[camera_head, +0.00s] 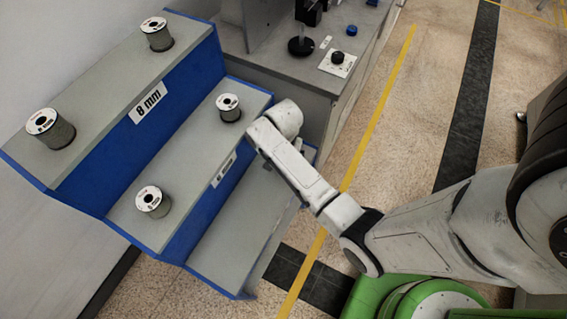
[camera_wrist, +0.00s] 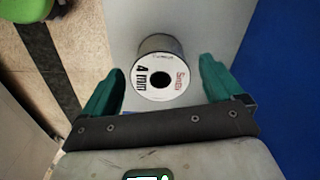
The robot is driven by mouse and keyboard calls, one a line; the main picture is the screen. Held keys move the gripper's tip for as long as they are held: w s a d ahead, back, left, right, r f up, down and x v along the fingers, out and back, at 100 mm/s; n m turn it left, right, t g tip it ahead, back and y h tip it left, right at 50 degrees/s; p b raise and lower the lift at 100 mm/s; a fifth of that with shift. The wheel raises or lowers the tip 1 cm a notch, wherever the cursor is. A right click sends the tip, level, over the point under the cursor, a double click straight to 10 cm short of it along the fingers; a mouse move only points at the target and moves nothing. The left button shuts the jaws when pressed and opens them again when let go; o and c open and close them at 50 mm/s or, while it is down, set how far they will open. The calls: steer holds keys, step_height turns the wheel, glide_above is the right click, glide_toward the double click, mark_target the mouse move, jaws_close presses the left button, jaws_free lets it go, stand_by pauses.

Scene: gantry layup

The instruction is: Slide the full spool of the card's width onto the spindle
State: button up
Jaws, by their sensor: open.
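In the wrist view, a spool with a white face marked "4 mm" (camera_wrist: 163,72) stands on a grey shelf (camera_wrist: 125,20). My gripper (camera_wrist: 160,68) is open, with one green finger on each side of the spool and visible gaps between. The head view hides my gripper and this spool behind my arm. Other spools there stand on the stepped blue-and-grey rack (camera_head: 95,95): two on the top step (camera_head: 157,38) (camera_head: 52,130) and two on the middle step (camera_head: 229,108) (camera_head: 153,203). A thin upright rod on a black round base (camera_head: 301,46), possibly the spindle, stands on the bench.
An "8 mm" label (camera_head: 147,103) is on the upper riser; a lower label (camera_head: 223,168) is too small to read. The grey bench (camera_head: 265,72) holds a black knob on a white plate (camera_head: 338,62) and a blue knob (camera_head: 351,30). Speckled floor (camera_head: 415,125) is clear beside it.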

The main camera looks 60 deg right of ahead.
steer(key=shift+f, duration=0.75)
steer(key=c, duration=1.4)
steer(key=shift+r, duration=0.2)
steer(key=shift+c, duration=0.2)
